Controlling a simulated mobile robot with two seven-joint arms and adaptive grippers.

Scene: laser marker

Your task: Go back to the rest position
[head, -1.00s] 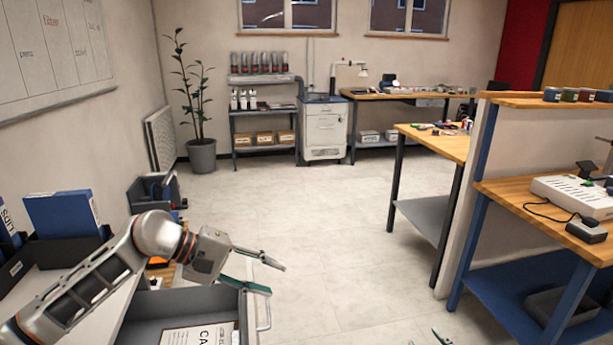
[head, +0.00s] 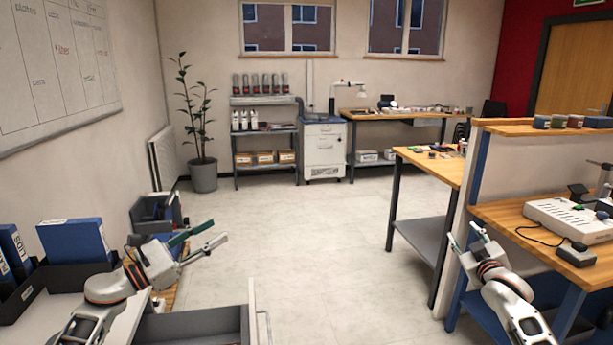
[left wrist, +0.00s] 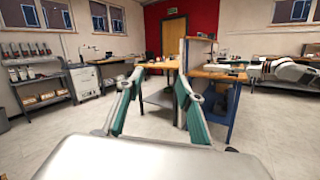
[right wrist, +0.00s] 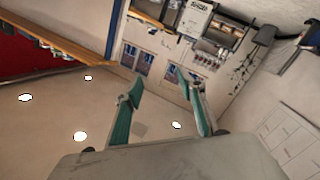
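My left gripper (head: 205,241) is raised at the lower left of the head view, above the grey drawer, with its fingers apart. In the left wrist view its two green-padded fingers (left wrist: 160,95) are spread with nothing between them. My right gripper (head: 463,238) is at the lower right of the head view, in front of the workbench, pointing up. In the right wrist view its fingers (right wrist: 155,85) are apart and empty. Both grippers are clear of any object.
An open grey drawer (head: 190,327) is below my left arm. Blue binders (head: 75,240) stand at the left. A wooden workbench (head: 500,215) with a white device (head: 565,220) is close to my right arm. The floor (head: 300,230) between is clear.

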